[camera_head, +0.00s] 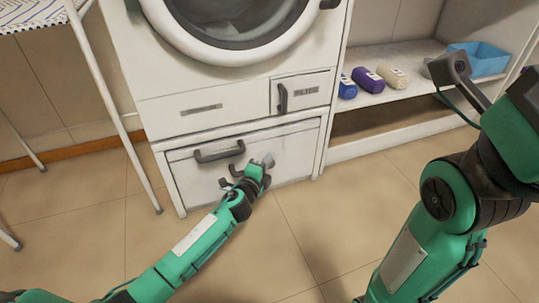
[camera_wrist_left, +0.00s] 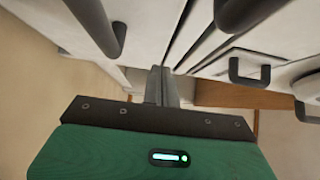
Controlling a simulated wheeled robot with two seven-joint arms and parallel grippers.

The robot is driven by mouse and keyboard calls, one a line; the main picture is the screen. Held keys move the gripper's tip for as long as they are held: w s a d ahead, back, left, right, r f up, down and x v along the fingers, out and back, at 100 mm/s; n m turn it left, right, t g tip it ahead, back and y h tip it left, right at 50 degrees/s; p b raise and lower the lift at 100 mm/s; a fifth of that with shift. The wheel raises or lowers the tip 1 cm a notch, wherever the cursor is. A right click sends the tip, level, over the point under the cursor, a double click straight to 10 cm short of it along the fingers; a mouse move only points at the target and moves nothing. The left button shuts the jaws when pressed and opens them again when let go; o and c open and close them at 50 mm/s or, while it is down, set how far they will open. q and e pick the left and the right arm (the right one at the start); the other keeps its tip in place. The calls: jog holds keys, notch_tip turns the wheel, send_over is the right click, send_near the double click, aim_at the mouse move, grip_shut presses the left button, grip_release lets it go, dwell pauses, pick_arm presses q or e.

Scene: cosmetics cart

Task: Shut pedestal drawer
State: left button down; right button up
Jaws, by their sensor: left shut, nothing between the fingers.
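The pedestal drawer (camera_head: 195,181) is the wide white front with a dark bar handle (camera_head: 219,152), low under the washing machine. A narrow dark line runs along its top edge, so it looks close to its frame; I cannot tell if it is fully flush. My left gripper (camera_head: 267,160) is in front of the drawer's right part, right of the handle. Its fingers (camera_wrist_left: 162,87) are together and empty in the left wrist view, close to the white front. Whether they touch it is unclear. My right arm shows at the right, but its fingers are not visible.
The washing machine (camera_head: 190,88) stands above, with a filter flap (camera_head: 306,91) and handle. The tiled floor in front is clear.

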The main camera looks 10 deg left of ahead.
pick_arm(q)
jog(key=s+a+p, duration=0.1)
jog(key=s+p, duration=0.1)
jog(key=s, duration=0.5)
jog(key=shift+s, duration=0.3)
